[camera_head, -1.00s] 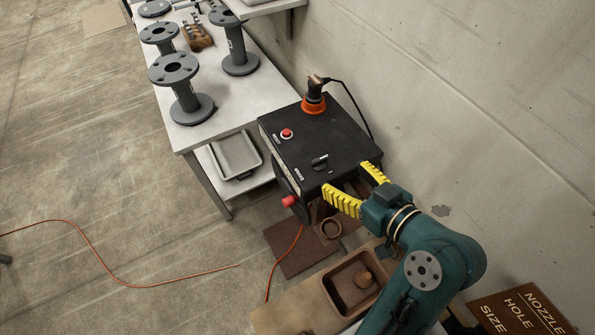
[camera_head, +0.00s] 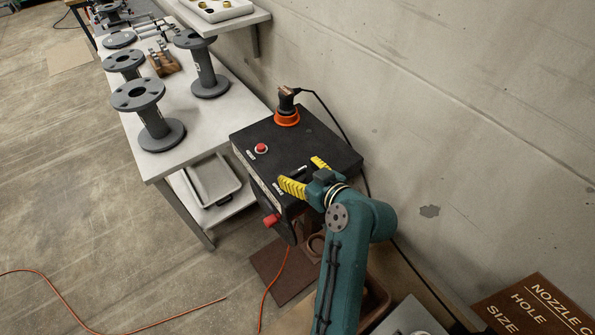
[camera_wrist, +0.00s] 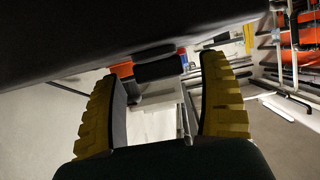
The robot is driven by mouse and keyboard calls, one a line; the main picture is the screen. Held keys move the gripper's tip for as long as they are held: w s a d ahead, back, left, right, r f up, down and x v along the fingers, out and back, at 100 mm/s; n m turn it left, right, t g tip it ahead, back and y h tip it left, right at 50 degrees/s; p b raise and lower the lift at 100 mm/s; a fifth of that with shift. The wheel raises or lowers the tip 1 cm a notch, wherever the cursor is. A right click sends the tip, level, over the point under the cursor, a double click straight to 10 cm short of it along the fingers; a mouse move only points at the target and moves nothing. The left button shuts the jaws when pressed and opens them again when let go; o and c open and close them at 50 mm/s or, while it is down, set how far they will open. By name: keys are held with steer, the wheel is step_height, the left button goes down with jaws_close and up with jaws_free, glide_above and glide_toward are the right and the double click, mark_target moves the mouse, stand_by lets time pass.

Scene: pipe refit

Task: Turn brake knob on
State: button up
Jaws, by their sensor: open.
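The black control box (camera_head: 312,138) stands at the end of the table, with a red button (camera_head: 261,148) on top. The dark brake knob (camera_head: 303,169) is on the box's top near its front edge, partly hidden by my gripper in the head view. My gripper (camera_head: 299,171) has its yellow fingers open, one on either side of the knob. In the wrist view, the knob (camera_wrist: 158,72) hangs from the dark box surface between the two finger pads (camera_wrist: 160,75), with gaps visible beside it. The knob's marking cannot be read.
An orange-based tool (camera_head: 287,113) with a black cable stands at the back of the box. A red knob (camera_head: 271,221) sticks out of its front side. Grey flanged spools (camera_head: 160,125) stand on the table (camera_head: 190,155). The wall is close on the right.

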steer(key=shift+w+a+f, duration=0.2)
steer(key=shift+w+a, duration=0.1)
steer(key=shift+w, duration=0.1)
steer(key=c, duration=1.2)
